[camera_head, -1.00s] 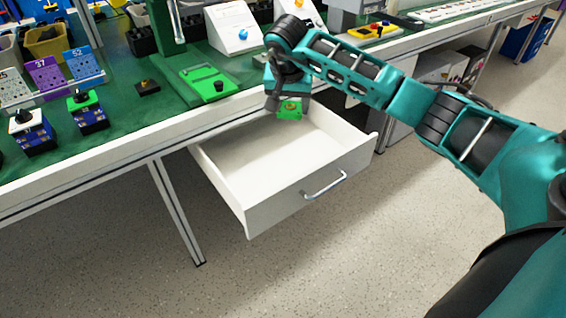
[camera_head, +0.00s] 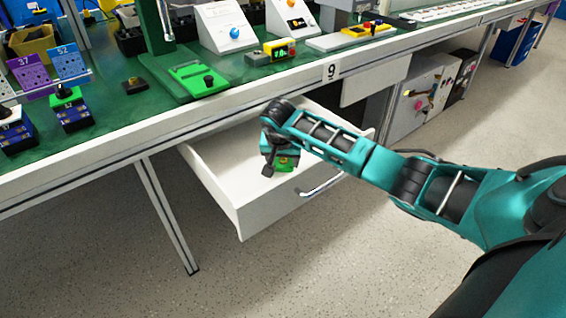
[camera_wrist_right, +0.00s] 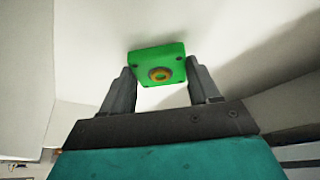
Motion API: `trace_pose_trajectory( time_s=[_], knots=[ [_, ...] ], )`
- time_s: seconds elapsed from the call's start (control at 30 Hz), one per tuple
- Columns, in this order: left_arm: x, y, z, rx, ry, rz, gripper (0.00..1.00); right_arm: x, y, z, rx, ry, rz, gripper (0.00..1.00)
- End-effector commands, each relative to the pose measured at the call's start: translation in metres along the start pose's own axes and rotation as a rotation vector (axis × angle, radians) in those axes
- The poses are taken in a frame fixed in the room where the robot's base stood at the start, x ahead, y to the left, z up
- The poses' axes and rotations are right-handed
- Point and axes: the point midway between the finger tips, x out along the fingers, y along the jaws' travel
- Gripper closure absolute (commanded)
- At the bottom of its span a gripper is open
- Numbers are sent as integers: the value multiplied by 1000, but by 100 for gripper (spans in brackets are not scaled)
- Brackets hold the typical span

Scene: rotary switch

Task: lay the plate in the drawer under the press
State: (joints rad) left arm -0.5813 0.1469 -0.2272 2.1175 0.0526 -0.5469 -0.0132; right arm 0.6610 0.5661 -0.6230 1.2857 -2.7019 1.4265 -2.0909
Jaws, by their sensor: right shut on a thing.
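The plate is a small green square with an orange-ringed hole in its middle; it shows in the head view (camera_head: 286,163) and between my fingers in the right wrist view (camera_wrist_right: 157,65). My right gripper (camera_head: 278,160) is shut on it, also in the wrist view (camera_wrist_right: 160,80). It holds the plate over the inside of the open white drawer (camera_head: 275,209); I cannot tell whether the plate touches the drawer floor. The drawer sticks out below the green-topped bench. A green upright (camera_head: 164,20), perhaps part of the press, stands above it. My left gripper is not in view.
The bench edge (camera_head: 215,112) overhangs the back of the drawer. A green device with a black knob (camera_head: 197,80), a small yellow box (camera_head: 280,49) and control boxes (camera_head: 232,33) stand on the bench. The drawer floor around the plate looks empty. A bench leg stands left.

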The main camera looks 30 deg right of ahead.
Motion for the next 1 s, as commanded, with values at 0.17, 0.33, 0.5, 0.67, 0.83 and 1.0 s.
trace_pose_trajectory(
  time_s=[0.17, 0.33, 0.5, 0.67, 0.83, 1.0],
  knots=[
    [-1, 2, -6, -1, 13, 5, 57, 5, 0, 2, 1, 2, -2, 70],
    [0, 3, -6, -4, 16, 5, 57, 6, 0, 2, 0, 2, -1, 70],
    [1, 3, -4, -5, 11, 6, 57, 8, 0, 3, 0, 2, -1, 32],
    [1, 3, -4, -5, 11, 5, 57, 8, 0, 3, 0, 1, -1, 17],
    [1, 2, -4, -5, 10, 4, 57, 8, 0, 3, 0, 1, -1, 14],
    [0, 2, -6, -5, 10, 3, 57, 4, 0, 2, 1, 0, -1, 14]
  ],
)
